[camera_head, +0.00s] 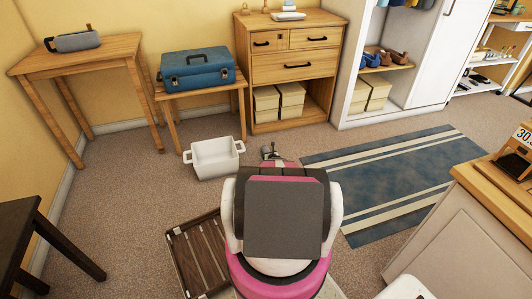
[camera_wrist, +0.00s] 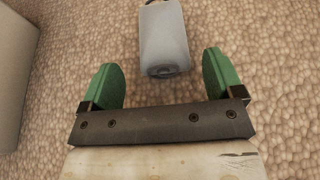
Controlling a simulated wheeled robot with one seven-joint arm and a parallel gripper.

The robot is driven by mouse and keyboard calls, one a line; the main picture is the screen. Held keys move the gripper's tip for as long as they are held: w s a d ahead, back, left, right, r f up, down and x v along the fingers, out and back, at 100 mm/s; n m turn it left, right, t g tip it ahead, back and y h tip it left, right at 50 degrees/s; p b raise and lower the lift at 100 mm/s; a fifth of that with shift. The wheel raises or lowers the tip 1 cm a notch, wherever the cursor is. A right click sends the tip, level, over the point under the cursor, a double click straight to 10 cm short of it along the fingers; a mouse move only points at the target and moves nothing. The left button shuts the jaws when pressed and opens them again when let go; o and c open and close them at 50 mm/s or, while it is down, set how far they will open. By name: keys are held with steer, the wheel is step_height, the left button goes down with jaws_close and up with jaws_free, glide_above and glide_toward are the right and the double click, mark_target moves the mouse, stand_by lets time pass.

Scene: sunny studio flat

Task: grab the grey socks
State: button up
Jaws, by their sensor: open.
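In the wrist view a smooth grey object (camera_wrist: 163,38) lies on the carpet, just beyond and between my fingertips. It has a dark end and a dark strap-like part at the top edge; I cannot tell for sure that it is the grey socks. In the head view a small grey thing (camera_head: 267,151) shows on the floor just past my arm, which hides most of that spot.
A slatted wooden crate (camera_head: 198,255) lies left of my base. A blue striped rug (camera_head: 395,180) is at right. A wooden dresser (camera_head: 290,75) stands behind.

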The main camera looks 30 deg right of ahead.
steer(key=x, duration=0.5)
steer(key=shift+d, duration=0.2)
steer(key=c, duration=1)
